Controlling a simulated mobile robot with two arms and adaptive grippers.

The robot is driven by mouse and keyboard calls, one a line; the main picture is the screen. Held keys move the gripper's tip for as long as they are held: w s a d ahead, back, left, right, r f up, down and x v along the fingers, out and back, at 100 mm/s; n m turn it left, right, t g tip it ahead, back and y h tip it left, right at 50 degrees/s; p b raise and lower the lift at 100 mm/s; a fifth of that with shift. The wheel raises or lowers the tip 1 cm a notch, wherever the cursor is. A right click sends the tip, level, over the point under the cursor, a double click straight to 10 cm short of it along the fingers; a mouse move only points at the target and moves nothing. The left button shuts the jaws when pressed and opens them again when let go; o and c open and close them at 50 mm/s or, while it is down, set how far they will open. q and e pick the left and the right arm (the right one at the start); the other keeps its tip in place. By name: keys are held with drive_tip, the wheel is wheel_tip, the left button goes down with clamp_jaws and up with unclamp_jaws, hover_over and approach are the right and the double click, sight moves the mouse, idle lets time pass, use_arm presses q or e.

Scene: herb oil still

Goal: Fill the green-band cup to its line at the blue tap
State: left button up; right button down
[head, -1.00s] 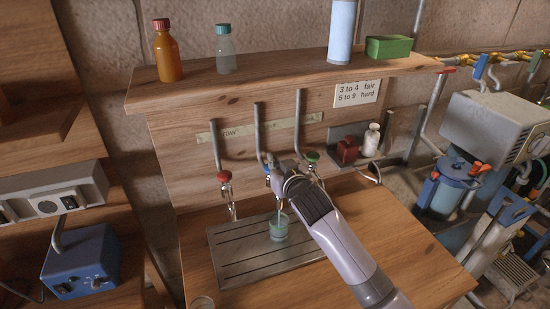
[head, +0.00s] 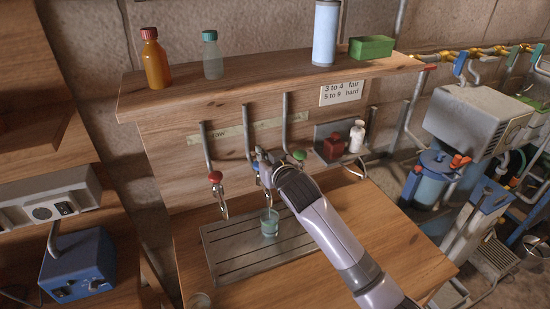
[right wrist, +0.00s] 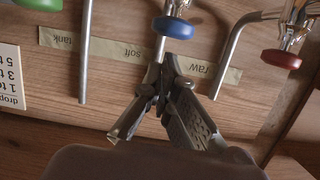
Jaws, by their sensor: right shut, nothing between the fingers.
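The clear cup (head: 269,222), greenish around its side, stands upright on the slatted metal drip tray (head: 225,262), below the blue tap (head: 255,167). There seems to be liquid in it; its fill line is too small to read. My right gripper (head: 262,157) is shut and empty beside the blue tap's handle. In the right wrist view, the fingertips (right wrist: 161,76) are just below the blue handle (right wrist: 174,27); I cannot tell whether they touch it. Whether water is running is unclear. My left gripper is not in view.
A red tap (head: 215,177) and a green tap (head: 299,155) flank the blue one. Bottles and a green box (head: 371,47) stand on the shelf above. A small red container (head: 333,146) and white bottle (head: 357,136) sit right. Bare wood lies right of the tray.

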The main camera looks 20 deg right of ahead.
use_arm(q)
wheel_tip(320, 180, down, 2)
drive_tip(key=b, duration=0.3)
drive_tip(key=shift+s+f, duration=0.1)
use_arm(e)
drive_tip(key=r+v, duration=0.1)
drive_tip(key=v, duration=0.9)
drive_tip(key=shift+r, duration=0.25)
use_arm(q)
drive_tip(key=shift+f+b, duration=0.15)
drive_tip(key=shift+b, duration=0.2)
use_arm(e)
drive_tip(key=shift+w+a, duration=0.1)
drive_tip(key=shift+a, duration=0.05)
